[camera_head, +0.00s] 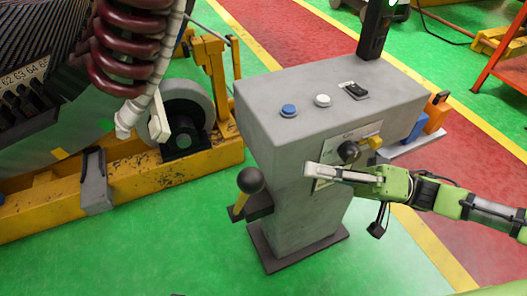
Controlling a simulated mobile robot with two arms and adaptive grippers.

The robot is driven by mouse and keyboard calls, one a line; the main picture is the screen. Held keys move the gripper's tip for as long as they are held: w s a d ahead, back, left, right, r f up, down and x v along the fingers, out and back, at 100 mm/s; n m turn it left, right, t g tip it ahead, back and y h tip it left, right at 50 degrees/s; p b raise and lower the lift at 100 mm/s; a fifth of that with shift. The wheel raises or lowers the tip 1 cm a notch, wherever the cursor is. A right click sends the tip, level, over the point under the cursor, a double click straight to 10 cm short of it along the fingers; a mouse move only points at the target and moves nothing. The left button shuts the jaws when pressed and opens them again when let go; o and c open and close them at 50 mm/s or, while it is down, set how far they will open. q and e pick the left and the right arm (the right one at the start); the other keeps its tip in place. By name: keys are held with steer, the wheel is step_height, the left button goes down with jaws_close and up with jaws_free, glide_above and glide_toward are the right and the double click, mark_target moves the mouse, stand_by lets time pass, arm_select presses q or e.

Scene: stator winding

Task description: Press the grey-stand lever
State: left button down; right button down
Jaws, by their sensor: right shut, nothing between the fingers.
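The grey stand (290,215) rises from a dark base plate on the green floor. One lever with a black ball (250,180) and a yellow shaft sits on a dark bracket at the stand's lower left side. A second black ball (348,151) with a yellow part beside it sits at the plate on the stand's front face. My right gripper (308,171) comes in from the right, shut and empty, in front of that plate, just below the second ball. Its tips point left toward the first lever, with a gap between them. I cannot tell whether it touches the stand. My left gripper is not in view.
The stand's top carries a blue button (289,111), a white button (323,100) and a black switch (355,91). A yellow machine frame (40,212) with a large wound stator is at left. Orange and blue bins are behind the stand at right. Green floor is clear at front left.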

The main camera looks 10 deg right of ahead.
steer(key=shift+a, duration=0.1)
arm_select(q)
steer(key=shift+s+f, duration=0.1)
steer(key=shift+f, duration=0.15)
arm_select(e)
steer(key=x, duration=1)
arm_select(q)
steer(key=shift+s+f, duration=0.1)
arm_select(e)
steer(key=shift+f, duration=0.2)
